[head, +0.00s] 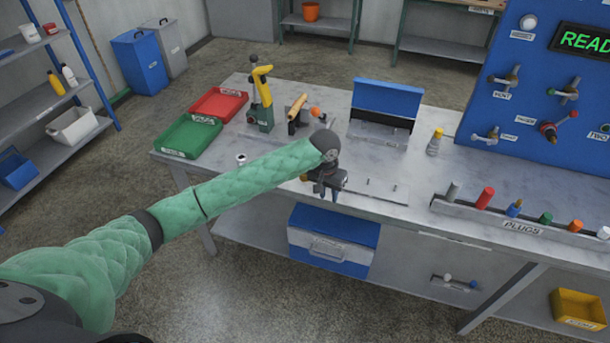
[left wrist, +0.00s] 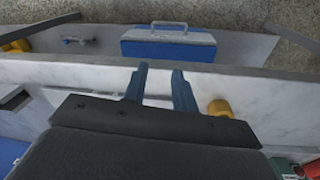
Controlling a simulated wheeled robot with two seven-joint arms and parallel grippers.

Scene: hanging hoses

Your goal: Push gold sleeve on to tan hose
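My left gripper (head: 328,190) points down at the front edge of the grey workbench (head: 385,205). In the left wrist view its two blue fingers (left wrist: 159,76) stand apart with nothing seen between them. A small gold piece, likely the gold sleeve (left wrist: 220,107), is beside the fingers on the right in that view, apart from them. In the head view only a bit of it (head: 304,178) shows left of the gripper. A tan piece with a dark lower part (head: 297,108) stands at the back of the bench; I cannot tell if it is the tan hose. My right gripper is not in view.
A yellow-and-green tool (head: 262,95), red tray (head: 218,104) and green tray (head: 188,137) are back left. A blue open box (head: 386,98) stands behind. A plug rack (head: 480,215) and blue panel (head: 540,90) are at right. A blue toolbox (head: 332,240) sits below the bench top.

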